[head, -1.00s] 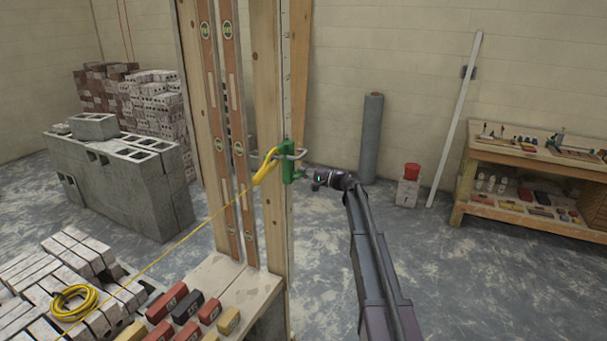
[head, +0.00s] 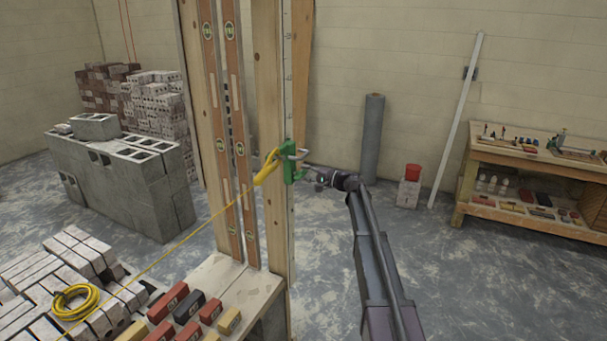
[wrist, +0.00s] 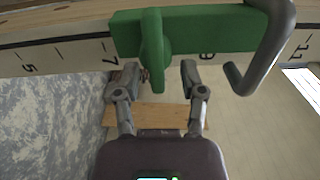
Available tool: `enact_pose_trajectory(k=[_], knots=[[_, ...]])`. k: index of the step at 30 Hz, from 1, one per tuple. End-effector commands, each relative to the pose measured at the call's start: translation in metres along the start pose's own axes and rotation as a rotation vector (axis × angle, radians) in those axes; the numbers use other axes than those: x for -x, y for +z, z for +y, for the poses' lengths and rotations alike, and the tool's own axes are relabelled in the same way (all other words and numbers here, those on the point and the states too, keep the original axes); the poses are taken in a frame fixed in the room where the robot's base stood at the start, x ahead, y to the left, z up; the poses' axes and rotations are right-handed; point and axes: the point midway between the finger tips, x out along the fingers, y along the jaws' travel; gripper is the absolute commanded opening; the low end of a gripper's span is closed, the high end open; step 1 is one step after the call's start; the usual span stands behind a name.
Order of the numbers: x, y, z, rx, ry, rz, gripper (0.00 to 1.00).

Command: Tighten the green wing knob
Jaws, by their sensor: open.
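The green wing knob (wrist: 152,52) is an upright oval on the front of a green clamp body (wrist: 212,30) in the wrist view. The same clamp (head: 290,165) is fixed on the wooden post beside a white marked scale in the head view. There the knob cannot be told apart from it. My gripper (wrist: 162,74) is open, with one finger on each side of the knob's lower end in the picture. The knob appears nearer the left finger. Contact cannot be told. In the head view my gripper (head: 309,174) is just right of the clamp.
A bent grey metal bar (wrist: 262,55) sticks out right of the knob. A yellow line (head: 165,249) runs from a yellow piece (head: 266,168) at the clamp down to a coil (head: 75,302).

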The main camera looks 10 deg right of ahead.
Motion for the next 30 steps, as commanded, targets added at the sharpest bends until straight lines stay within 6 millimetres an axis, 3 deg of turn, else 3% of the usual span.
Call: enact_pose_trajectory(k=[18,24,30], knots=[[0.09,0.002,0.0,-0.001,0.0,0.0,0.53],[0.107,0.002,0.0,-0.001,0.0,-0.002,0.53],[0.112,0.002,0.0,-0.002,0.0,-0.002,0.53]])
